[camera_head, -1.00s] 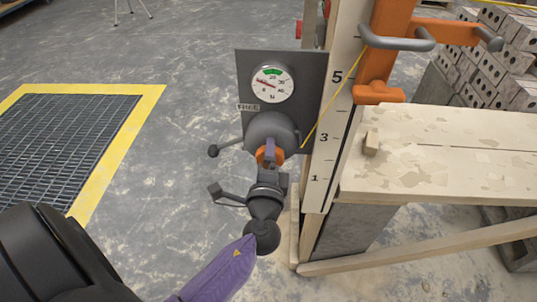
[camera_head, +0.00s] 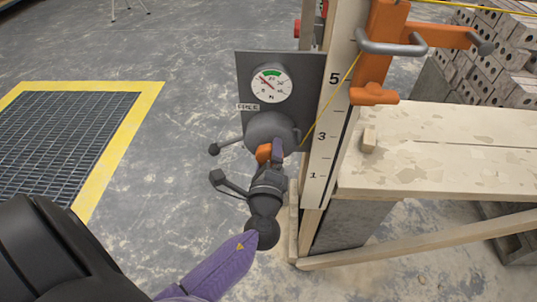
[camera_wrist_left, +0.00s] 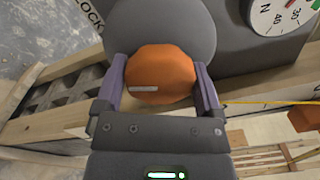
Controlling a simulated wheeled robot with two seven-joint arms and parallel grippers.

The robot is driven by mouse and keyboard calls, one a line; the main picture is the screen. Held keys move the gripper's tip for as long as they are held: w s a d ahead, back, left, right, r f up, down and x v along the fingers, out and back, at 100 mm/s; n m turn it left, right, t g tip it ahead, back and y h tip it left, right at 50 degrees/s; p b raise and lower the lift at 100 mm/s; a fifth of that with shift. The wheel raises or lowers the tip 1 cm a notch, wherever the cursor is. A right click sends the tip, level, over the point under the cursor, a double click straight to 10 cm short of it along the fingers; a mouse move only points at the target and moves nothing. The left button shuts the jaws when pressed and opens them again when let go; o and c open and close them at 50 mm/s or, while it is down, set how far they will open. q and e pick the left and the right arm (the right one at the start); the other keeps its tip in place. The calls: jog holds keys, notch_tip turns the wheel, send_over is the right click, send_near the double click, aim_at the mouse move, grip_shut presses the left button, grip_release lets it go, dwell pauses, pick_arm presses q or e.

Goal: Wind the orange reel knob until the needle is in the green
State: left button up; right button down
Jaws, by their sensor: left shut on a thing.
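The orange reel knob (camera_head: 264,152) sits on the front of a dark grey reel housing (camera_head: 270,130). My left gripper (camera_head: 271,152) is shut on it. In the left wrist view the knob (camera_wrist_left: 160,72) lies between the two purple fingers of the gripper (camera_wrist_left: 160,85), with a pale mark on its face. In the head view the gripper partly hides the knob. The round white gauge (camera_head: 271,84) is above the reel on a grey plate. Its red needle points up and left, short of the green band at the top. My right gripper is not in view.
A small lever with a ball end (camera_head: 214,149) sticks out left of the reel, near a FREE label (camera_head: 248,107). A yellow cord runs up beside the numbered post (camera_head: 331,130). An orange bracket (camera_head: 381,60) and a wooden platform (camera_head: 450,150) stand right.

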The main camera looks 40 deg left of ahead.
pick_arm(q)
jog(key=shift+f, duration=0.1)
jog(key=o, duration=1)
jog(key=v, duration=1)
jog(key=shift+p, duration=0.4)
